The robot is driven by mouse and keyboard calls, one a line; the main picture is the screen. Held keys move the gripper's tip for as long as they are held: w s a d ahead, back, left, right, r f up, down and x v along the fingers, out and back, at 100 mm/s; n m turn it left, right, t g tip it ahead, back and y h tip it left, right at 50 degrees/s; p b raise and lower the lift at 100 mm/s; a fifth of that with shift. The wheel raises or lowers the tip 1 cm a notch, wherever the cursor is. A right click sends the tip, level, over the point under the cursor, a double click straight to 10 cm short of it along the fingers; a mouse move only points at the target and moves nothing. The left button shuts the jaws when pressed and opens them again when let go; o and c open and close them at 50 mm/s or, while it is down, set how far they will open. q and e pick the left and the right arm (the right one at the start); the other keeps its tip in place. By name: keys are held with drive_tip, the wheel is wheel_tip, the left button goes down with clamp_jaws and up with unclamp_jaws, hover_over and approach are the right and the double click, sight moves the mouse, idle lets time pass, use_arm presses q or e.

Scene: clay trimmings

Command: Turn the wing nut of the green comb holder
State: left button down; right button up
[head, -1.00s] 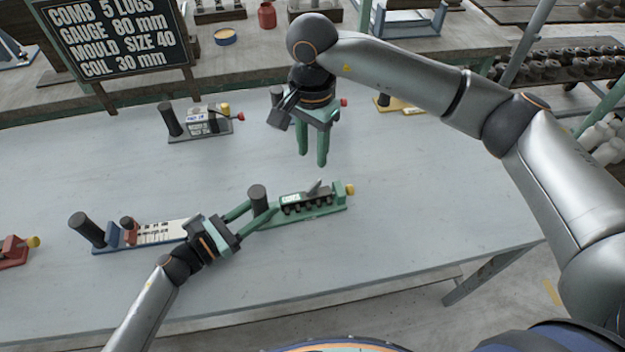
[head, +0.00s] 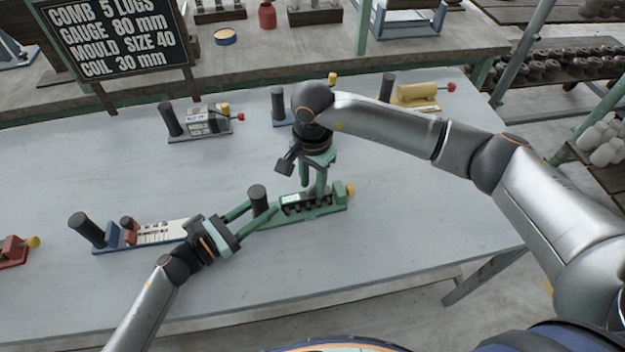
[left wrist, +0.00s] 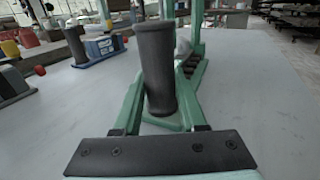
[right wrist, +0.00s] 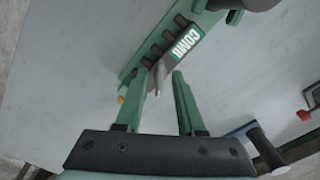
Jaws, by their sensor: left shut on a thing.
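The green comb holder (head: 325,209) lies on the grey table, with a black upright handle (head: 258,196), dark lugs, a "COMB" label (right wrist: 188,40) and a yellow knob (head: 350,189). My left gripper (head: 255,215) is shut on the black handle, which stands between its fingers in the left wrist view (left wrist: 157,75). My right gripper (head: 314,190) points down over the holder's lug end. In the right wrist view, the grey wing nut (right wrist: 161,76) shows between its open fingertips (right wrist: 162,74), with a gap to the right finger. In the head view the right fingers mostly hide the wing nut.
A blue holder (head: 112,244) stands left of my left gripper, and a red one (head: 12,253) at the far left. A grey holder (head: 205,125) and a yellow one (head: 415,97) stand farther back. A sign (head: 112,38) is at the back left. The front right of the table is clear.

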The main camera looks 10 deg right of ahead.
clamp_jaws()
drive_tip(key=shift+m, duration=0.4)
drive_tip(key=m, duration=0.3)
drive_tip(key=shift+w+r+m, duration=0.1)
drive_tip(key=shift+w+m, duration=0.05)
drive_tip(key=shift+m, duration=0.25)
drive_tip(key=m, duration=0.5)
drive_tip(key=shift+w+m, duration=0.1)
drive_tip(key=shift+m, duration=0.2)
drive_tip(key=m, duration=0.6)
drive_tip(key=shift+w, duration=0.1)
drive_tip(key=m, duration=0.5)
drive_tip(key=shift+d+m, duration=0.15)
drive_tip(key=shift+m, duration=0.25)
